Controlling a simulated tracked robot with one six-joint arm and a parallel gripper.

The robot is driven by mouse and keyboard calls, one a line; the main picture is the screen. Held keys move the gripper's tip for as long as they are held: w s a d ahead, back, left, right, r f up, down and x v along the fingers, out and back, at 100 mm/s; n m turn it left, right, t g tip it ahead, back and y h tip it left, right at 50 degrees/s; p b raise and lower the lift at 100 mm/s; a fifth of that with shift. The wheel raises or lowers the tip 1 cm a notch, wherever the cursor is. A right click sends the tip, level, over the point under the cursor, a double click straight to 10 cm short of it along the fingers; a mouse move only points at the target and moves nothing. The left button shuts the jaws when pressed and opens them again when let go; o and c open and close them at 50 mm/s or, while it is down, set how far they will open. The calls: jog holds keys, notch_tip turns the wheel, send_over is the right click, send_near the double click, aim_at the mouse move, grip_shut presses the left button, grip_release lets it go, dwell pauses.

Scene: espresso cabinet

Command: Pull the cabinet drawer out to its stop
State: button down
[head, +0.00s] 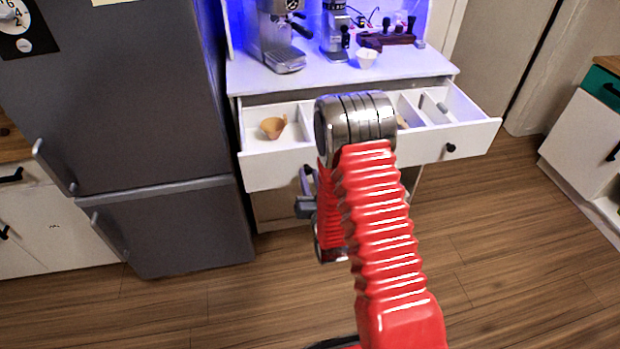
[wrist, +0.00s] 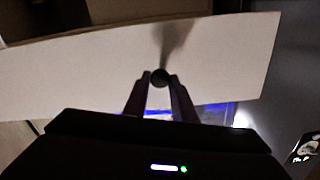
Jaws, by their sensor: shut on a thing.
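The white cabinet drawer (head: 275,175) is pulled out, and its open top shows compartments in the head view. Its front also fills much of the wrist view (wrist: 90,65). My gripper (wrist: 160,82) is shut on a dark round knob (wrist: 160,76) on the drawer front. In the head view my gripper (head: 308,182) is at the left knob, partly hidden by my red arm. The right knob (head: 450,147) is free. My arm hides the middle of the drawer.
An espresso machine (head: 278,38), a grinder (head: 335,32) and a white cup (head: 366,57) stand on the cabinet top (head: 405,68). A tan cone-shaped item (head: 274,126) lies in the drawer's left compartment. A grey fridge (head: 135,110) stands close at left. Wooden floor (head: 490,225) is clear at right.

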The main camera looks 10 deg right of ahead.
jog(key=shift+s+d+f, duration=0.15)
jog(key=shift+s+d, duration=0.05)
jog(key=shift+s, duration=0.05)
jog(key=c, duration=1.7)
grip_release()
jog(key=shift+c, duration=0.2)
jog(key=shift+o, duration=1.4)
jog(key=shift+a, duration=0.15)
jog(key=s, duration=1.3)
jog(key=shift+s, duration=0.35)
